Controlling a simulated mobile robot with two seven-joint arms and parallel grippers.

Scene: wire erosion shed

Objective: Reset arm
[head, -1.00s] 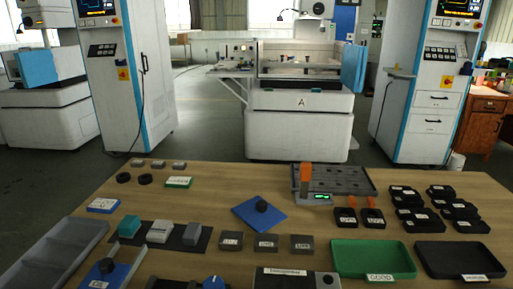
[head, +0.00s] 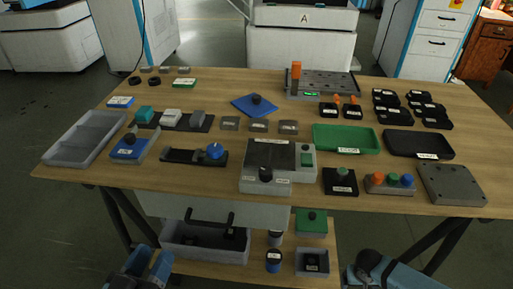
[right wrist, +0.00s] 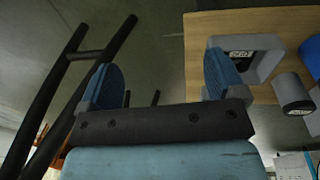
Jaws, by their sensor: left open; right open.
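My left gripper (head: 148,264) shows at the bottom left of the head view, in front of and below the table edge. Its two blue fingers are apart with nothing between them. My right arm shows at the bottom right of the head view.
The tabletop holds a grey tray (head: 62,157), a green tray (head: 345,138), a black tray (head: 418,144) and several small parts. Below it, a lower shelf carries a grey bin (head: 205,247), a green box (head: 311,222) and a small grey box (head: 312,262), near my arms.

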